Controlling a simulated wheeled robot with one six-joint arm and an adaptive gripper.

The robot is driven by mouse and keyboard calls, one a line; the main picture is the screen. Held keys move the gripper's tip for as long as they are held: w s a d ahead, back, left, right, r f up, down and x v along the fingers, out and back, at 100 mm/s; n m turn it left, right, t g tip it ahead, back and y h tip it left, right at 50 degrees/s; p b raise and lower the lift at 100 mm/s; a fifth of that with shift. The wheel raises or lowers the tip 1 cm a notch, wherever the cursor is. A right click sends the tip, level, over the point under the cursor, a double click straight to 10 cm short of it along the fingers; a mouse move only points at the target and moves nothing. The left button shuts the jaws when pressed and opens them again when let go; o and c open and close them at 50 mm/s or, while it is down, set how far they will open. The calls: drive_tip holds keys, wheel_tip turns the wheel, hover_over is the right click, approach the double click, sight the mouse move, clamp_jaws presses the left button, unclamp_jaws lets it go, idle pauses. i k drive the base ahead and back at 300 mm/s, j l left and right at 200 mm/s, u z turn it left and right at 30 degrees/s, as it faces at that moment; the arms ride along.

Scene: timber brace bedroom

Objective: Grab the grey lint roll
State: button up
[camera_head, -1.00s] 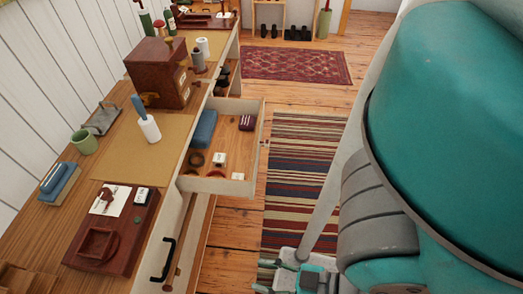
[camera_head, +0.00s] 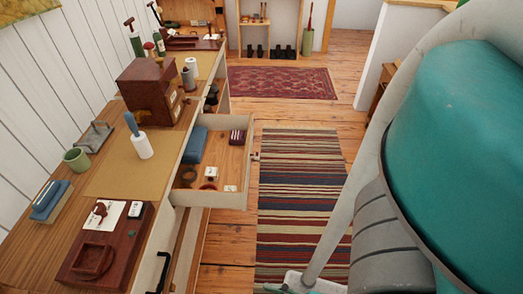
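A white roll with a blue handle (camera_head: 142,146) stands nearer on the tan mat. My arm runs down the right side of the head view. Only a pale piece of its far end shows at the bottom edge, over the striped rug. My gripper's fingers are cut off below the frame.
The brown box (camera_head: 146,92) stands left of the grey roll, and a white cylinder (camera_head: 191,65) is just behind it. An open drawer (camera_head: 226,197) with small items juts over the floor. The striped rug (camera_head: 300,190) is clear.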

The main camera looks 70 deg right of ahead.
sight(187, 77)
drive_tip(key=l+z, duration=0.8)
drive_tip(key=z, duration=0.2)
drive_tip(key=i+z, duration=0.55)
drive_tip(key=i, duration=0.2)
drive_tip(key=i+u, duration=0.1)
drive_tip(key=u, duration=0.35)
drive_tip(key=l+u, duration=0.1)
drive_tip(key=u, duration=0.4)
drive_tip(key=i+l+u, duration=0.1)
drive_tip(key=u, duration=0.35)
drive_tip(key=l+u, duration=0.1)
drive_tip(key=u, duration=0.35)
drive_tip(key=i+j+z, duration=0.1)
drive_tip(key=i+j, duration=0.1)
drive_tip(key=j, duration=0.1)
